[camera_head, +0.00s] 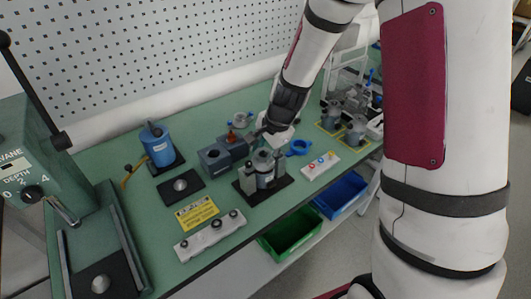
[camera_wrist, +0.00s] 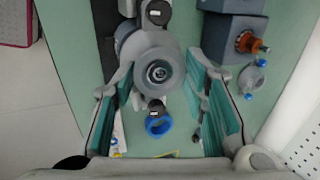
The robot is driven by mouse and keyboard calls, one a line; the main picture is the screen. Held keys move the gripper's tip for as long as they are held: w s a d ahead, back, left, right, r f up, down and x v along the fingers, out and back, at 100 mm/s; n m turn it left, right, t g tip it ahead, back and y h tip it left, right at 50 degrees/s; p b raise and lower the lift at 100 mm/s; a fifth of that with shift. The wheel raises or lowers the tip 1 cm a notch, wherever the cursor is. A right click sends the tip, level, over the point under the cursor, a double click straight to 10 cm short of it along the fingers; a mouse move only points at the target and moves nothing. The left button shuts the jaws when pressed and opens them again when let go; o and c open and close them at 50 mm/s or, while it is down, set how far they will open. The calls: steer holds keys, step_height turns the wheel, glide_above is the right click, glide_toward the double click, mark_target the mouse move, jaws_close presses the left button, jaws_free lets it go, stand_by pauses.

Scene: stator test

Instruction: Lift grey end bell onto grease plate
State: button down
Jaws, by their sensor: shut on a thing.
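The grey end bell (camera_wrist: 157,70), round with a bored centre, shows in the wrist view between the two teal-padded fingers of my gripper (camera_wrist: 168,95). My gripper is shut on it. In the head view the grey body (camera_head: 264,162) stands between two posts on a black-based fixture (camera_head: 247,190), and my gripper (camera_head: 264,137) is at its top; the fingers are small and partly hidden there. Dark clamp heads (camera_wrist: 156,108) lie close to the bell. A black plate with a grey disc (camera_head: 180,185) lies left of the fixture; I cannot tell whether it is the grease plate.
A grey box (camera_head: 222,155) stands close behind the fixture. A blue pot (camera_head: 158,147) is at the back left. A blue ring (camera_head: 300,147) and a white button strip (camera_head: 320,166) lie right. A yellow sign (camera_head: 197,212) and a white knob strip (camera_head: 210,235) lie at the front.

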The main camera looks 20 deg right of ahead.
steer(key=shift+r+p, duration=1.4)
steer(key=shift+r, duration=0.85)
steer(key=shift+f, duration=0.1)
